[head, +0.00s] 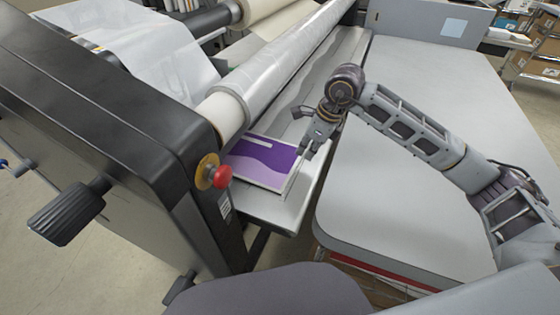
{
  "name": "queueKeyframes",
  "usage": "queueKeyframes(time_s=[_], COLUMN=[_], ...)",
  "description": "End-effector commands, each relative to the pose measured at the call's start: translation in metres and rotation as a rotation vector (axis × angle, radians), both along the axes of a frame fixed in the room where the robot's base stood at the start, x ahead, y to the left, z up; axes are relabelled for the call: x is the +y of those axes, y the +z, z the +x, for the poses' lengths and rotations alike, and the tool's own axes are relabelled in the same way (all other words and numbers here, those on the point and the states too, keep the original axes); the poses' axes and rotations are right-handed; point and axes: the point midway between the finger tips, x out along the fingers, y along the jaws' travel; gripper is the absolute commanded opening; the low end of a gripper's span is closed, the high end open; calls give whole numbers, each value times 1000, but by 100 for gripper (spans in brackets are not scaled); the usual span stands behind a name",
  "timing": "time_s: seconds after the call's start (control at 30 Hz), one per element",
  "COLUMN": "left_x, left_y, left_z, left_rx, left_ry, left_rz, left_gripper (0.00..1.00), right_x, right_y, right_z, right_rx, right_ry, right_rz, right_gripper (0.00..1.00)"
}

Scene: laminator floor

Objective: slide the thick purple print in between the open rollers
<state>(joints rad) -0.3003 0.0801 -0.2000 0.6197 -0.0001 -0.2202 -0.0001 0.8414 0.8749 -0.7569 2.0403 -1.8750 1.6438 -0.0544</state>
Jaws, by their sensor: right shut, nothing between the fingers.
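The thick purple print (262,158), with lighter wavy bands and a pale edge, lies flat on the grey feed shelf (285,210) at the near end of the laminator. Its left edge reaches up to or under the front roller (243,98), which is wrapped in clear film. I cannot tell whether the print's edge is between the rollers, and the gap itself is hidden. My right gripper (306,150) is shut and empty, pointing down beside the print's right edge. I cannot tell whether it touches the print. My left gripper is not in view.
A red stop button (222,176) on a yellow base and a black hand crank (66,214) are on the laminator's near end. A wide, bare grey table (440,90) stands right of the shelf. Shelving with boxes (540,67) is at the far right.

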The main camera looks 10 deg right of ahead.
Motion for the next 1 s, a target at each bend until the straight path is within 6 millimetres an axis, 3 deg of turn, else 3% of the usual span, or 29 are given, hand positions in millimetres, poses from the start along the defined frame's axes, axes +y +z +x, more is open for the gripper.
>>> queueKeyframes(time_s=[0.3,1.0], left_x=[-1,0], left_y=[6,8], left_z=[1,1], left_rx=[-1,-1], left_ry=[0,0], left_rz=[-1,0], left_gripper=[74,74], right_x=[-4,-4], right_y=[14,17], right_z=[-2,-3], right_rx=[-1,0], right_ry=[0,0], right_rz=[0,0], right_gripper=[0,0])
